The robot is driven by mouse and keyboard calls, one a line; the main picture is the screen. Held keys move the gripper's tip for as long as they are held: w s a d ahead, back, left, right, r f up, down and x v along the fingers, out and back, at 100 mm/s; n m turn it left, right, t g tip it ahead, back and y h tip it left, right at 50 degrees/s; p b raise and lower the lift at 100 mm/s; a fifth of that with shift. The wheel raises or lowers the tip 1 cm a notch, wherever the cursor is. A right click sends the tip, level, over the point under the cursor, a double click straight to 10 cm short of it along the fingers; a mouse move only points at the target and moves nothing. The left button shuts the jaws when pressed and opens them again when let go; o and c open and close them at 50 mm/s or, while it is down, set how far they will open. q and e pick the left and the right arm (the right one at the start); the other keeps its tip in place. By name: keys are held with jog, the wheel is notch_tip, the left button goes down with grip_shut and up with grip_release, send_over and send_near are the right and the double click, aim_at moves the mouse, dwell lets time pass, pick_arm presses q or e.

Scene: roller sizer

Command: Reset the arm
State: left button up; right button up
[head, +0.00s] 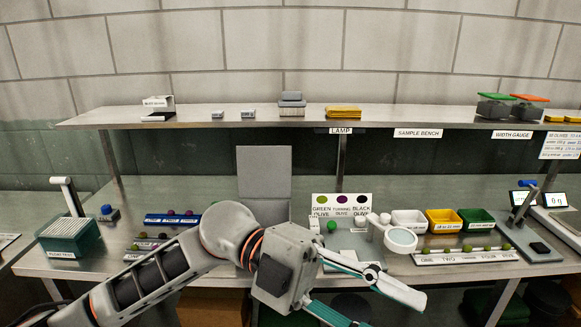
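My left arm comes in from the lower left and reaches across the front of the bench. My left gripper (388,310) is at the lower middle, with its two fingers spread apart and nothing visible between them. The lower finger runs to the bottom edge of the picture. The gripper is in front of the bench's front edge, below a white lamp (401,238) with a round head. My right gripper is not in view.
The steel bench (310,190) carries a green rack (69,240) at left, a grey upright panel (264,172), an olive colour card (342,205), white, yellow (444,220) and green bins, and olive strips. A shelf (390,120) runs above. The bench behind the card is clear.

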pick_arm(q)
jog(key=w+a+n+t+h, duration=0.4)
jog(key=w+n+t+h, duration=0.6)
jog(key=w+n+t, duration=0.25)
jog(key=w+a+f+n+t+y, duration=0.4)
jog(key=a+f+n+t+y, duration=0.15)
jog(key=f+n+t, duration=0.25)
jog(key=w+a+f+n+t+y, duration=0.3)
jog(key=a+f+n+t+y, duration=0.3)
jog(key=f, duration=0.3)
jog(key=s+a+f+n+y, duration=0.2)
jog(key=a+f+y, duration=0.1)
jog(key=f, duration=0.3)
jog(key=s+a+f+n+g+y, duration=0.1)
jog(key=a+f+n+y, duration=0.15)
jog(key=f, duration=0.45)
jog(key=s+a+f+n+y, duration=0.2)
jog(key=a+f, duration=0.1)
jog(key=f, duration=0.3)
jog(key=s+a+f+g+y, duration=0.1)
jog(key=s+a+f+g, duration=0.1)
jog(key=s+f, duration=0.3)
jog(key=s+a+f+n+g+y, duration=0.1)
jog(key=s+a+f+g+y, duration=0.1)
jog(key=s+a+f, duration=0.3)
notch_tip(320, 180, down, 4)
jog(key=shift+s+r+g, duration=0.15)
jog(key=shift+s+g, duration=0.2)
jog(key=shift+s, duration=0.4)
jog(key=shift+a, duration=0.1)
